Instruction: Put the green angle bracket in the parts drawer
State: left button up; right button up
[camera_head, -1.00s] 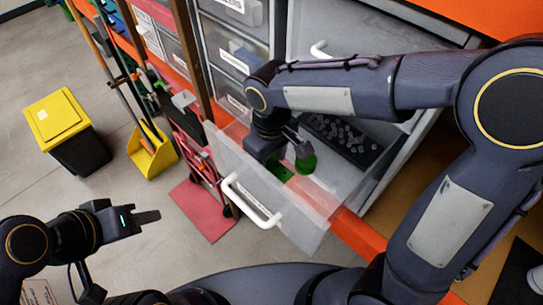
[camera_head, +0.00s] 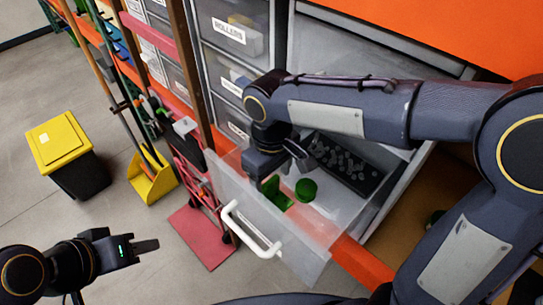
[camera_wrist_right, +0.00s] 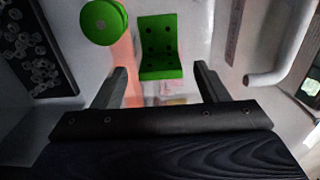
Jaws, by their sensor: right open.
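The green angle bracket (camera_head: 275,194) lies on the floor of the open, clear-fronted parts drawer (camera_head: 245,222). The right wrist view shows the bracket (camera_wrist_right: 158,40) with its holed upright face and lower flange. My right gripper (camera_head: 268,178) is over the drawer by the bracket. It is open, with the bracket's lower end (camera_wrist_right: 160,72) appearing between or just beyond its fingertips (camera_wrist_right: 160,80); it does not visibly touch them. My left gripper (camera_head: 146,247) is over the floor at lower left, away from the drawer. Its fingers are seen edge-on, so its opening is unclear.
A green round part (camera_head: 306,190) stands beside the bracket in the drawer. A black tray of small metal parts (camera_head: 343,163) lies behind it. The drawer's white handle (camera_head: 250,228) is at the front. A yellow-lidded bin (camera_head: 62,140) stands on the floor at left.

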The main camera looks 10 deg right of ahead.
aim_at(271, 183)
notch_tip(271, 183, up, 8)
jog(key=shift+r, duration=0.1)
dwell(0.6)
